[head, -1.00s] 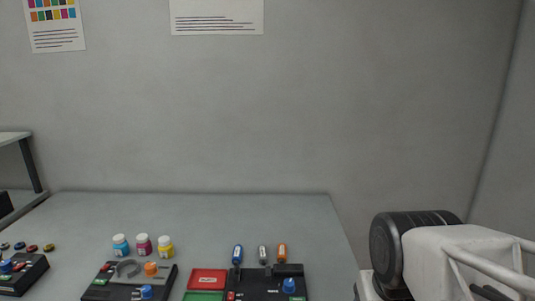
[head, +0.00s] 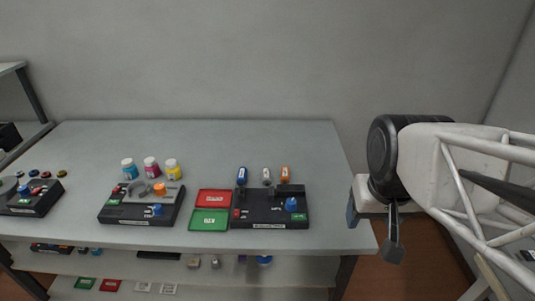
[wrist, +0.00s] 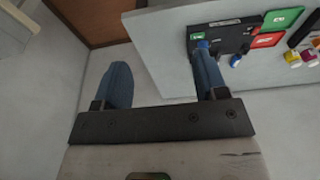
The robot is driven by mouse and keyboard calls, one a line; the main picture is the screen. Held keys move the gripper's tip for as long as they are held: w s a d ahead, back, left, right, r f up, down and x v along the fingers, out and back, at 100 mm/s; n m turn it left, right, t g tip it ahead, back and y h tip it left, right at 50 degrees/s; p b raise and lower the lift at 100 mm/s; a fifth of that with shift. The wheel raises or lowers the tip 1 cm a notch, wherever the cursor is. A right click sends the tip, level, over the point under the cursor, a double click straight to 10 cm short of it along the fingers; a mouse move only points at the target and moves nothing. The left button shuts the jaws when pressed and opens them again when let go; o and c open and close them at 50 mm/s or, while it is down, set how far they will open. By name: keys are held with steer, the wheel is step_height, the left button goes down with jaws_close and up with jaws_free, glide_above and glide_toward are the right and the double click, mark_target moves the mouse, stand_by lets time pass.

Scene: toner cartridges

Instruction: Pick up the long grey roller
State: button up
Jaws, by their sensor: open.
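A small grey roller (head: 266,176) stands on the table between a blue roller (head: 242,175) and an orange roller (head: 285,174), behind the right-hand black unit. It looks about as long as its neighbours. I cannot make it out in the wrist view. My gripper (head: 374,222) hangs off the right end of the table, apart from the rollers. In the wrist view my gripper (wrist: 163,80) shows two blue fingers spread wide, with nothing between them.
The right-hand black unit (head: 268,212) has a blue knob. Several toner bottles (head: 151,166) stand behind another black unit (head: 140,208). A lower shelf (head: 215,279) holds small parts. The table's back (head: 210,140) is clear.

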steer(key=w+a, duration=0.3)
steer(key=w, duration=1.1)
steer(key=n+g, duration=0.1)
steer(key=g, duration=0.2)
glide_above(266, 173)
step_height(266, 173, down, 21)
steer(key=shift+f, duration=0.1)
steer(key=shift+w+a+f, duration=0.1)
steer(key=shift+w+f, duration=0.1)
steer(key=shift+f, duration=0.1)
steer(key=shift+f, duration=1.2)
steer(key=shift+f, duration=0.1)
